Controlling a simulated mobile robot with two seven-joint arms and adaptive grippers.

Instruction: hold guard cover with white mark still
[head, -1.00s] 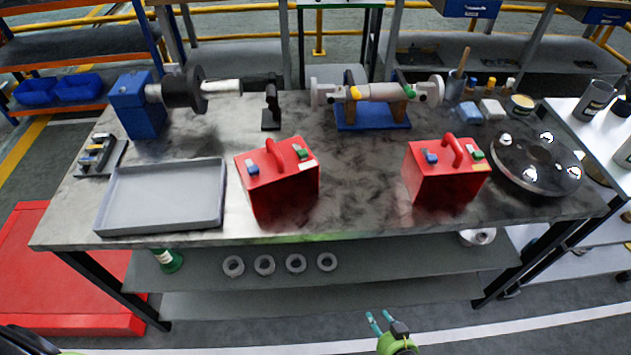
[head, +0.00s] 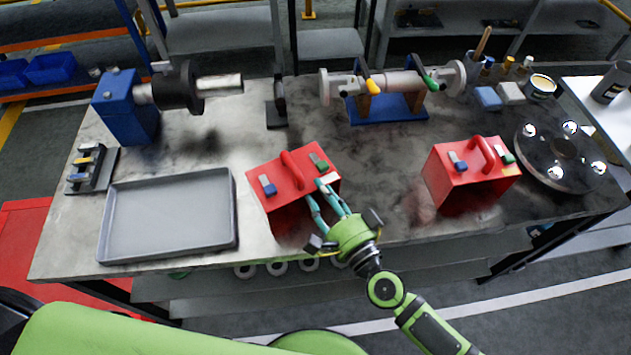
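Two red box-shaped guard covers with top handles stand on the bench. The left guard cover (head: 279,190) has a blue block and a green block on top; its pale mark at the right edge is partly hidden by my fingertips. The right guard cover (head: 462,182) also has blue and green blocks and a small pale patch. My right gripper (head: 316,191) is at the front right edge of the left cover. My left gripper is out of view.
A grey tray (head: 168,252) lies left of the left cover. A shaft assembly on a blue base (head: 388,110) stands behind, and a blue motor block (head: 124,104) at back left. A round metal disc (head: 560,158) lies at right. The bench between the covers is clear.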

